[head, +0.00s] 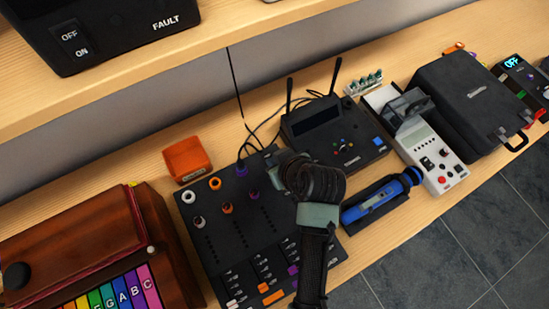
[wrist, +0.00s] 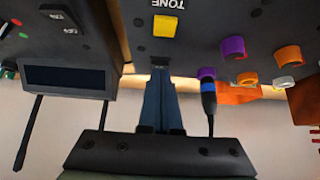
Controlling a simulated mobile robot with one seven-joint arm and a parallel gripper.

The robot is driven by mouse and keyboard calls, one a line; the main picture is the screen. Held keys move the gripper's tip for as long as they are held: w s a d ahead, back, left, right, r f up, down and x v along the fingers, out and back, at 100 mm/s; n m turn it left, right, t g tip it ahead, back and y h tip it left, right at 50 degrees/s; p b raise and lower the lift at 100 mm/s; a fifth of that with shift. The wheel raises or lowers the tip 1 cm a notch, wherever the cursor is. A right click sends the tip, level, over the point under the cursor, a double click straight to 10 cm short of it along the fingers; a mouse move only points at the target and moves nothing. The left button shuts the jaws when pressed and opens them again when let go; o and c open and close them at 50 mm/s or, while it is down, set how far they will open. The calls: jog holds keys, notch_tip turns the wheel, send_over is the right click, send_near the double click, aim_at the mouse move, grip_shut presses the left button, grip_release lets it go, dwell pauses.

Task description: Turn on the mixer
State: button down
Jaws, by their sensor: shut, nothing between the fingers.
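The mixer (head: 212,246) is a black sloping panel with white, orange and purple knobs and rows of sliders, at lower centre in the head view. My wrist and forearm cover its right part there. In the wrist view the mixer (wrist: 210,45) fills the upper right, upside down, with a yellow button (wrist: 166,26) marked TONE. My gripper (wrist: 160,66) is shut and empty, its blue-grey fingers pointing at the mixer's edge below that button. A small dark part is at the fingertips; I cannot tell whether they touch it. The fingertips are hidden in the head view.
A black console (head: 335,135) with two antennas stands right of the mixer; its screen (wrist: 65,77) is close to the fingers' left in the wrist view. Cables run behind the mixer. An orange box (head: 187,159), a brown instrument (head: 85,240) and a blue tool (head: 375,202) are nearby.

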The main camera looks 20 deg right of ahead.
jog(key=shift+s+f, duration=0.15)
jog(key=shift+f, duration=0.3)
jog(key=shift+r, duration=0.1)
jog(key=shift+r+p, duration=0.7)
jog(key=shift+r, duration=0.1)
